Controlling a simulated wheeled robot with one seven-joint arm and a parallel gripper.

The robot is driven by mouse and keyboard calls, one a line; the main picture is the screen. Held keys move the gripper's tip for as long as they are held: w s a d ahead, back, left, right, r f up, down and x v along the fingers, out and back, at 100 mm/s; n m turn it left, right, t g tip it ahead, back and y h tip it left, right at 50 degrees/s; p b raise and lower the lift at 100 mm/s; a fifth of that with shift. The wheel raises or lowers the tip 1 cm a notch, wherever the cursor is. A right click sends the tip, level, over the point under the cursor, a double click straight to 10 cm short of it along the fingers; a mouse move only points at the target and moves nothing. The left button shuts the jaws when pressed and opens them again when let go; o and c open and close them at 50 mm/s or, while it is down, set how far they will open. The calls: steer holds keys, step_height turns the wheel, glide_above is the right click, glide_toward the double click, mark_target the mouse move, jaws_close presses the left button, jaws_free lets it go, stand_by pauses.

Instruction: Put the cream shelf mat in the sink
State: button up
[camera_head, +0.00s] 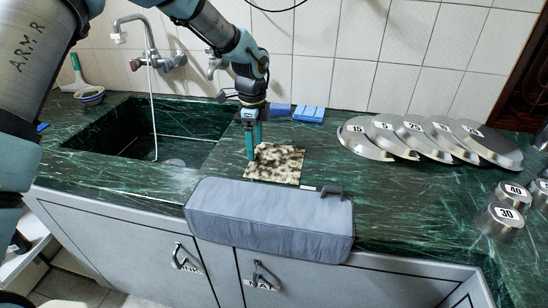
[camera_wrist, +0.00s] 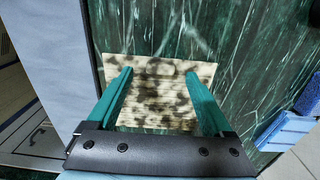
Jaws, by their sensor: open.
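The cream shelf mat (camera_head: 278,163), mottled with dark blotches, lies flat on the green marble counter to the right of the sink. In the wrist view the mat (camera_wrist: 160,88) lies below and between my fingers. My gripper (camera_head: 251,156) is above the mat's left part in the head view, fingers pointing down. In the wrist view my gripper (camera_wrist: 160,78) has its two teal fingers wide apart with nothing held between them. I cannot tell whether the fingertips touch the mat. The sink (camera_head: 130,128) is a dark green basin at the left of the counter, with a tap over it.
A grey padded block (camera_head: 270,218) sits along the counter's front edge, close to the mat. Blue sponges (camera_head: 308,113) lie behind the mat. Several numbered metal lids (camera_head: 430,138) overlap at the right, near numbered metal weights (camera_head: 512,195). The tap (camera_head: 150,50) and hose stand over the sink.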

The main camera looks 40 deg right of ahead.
steer(key=shift+f, duration=1.1)
jaws_close()
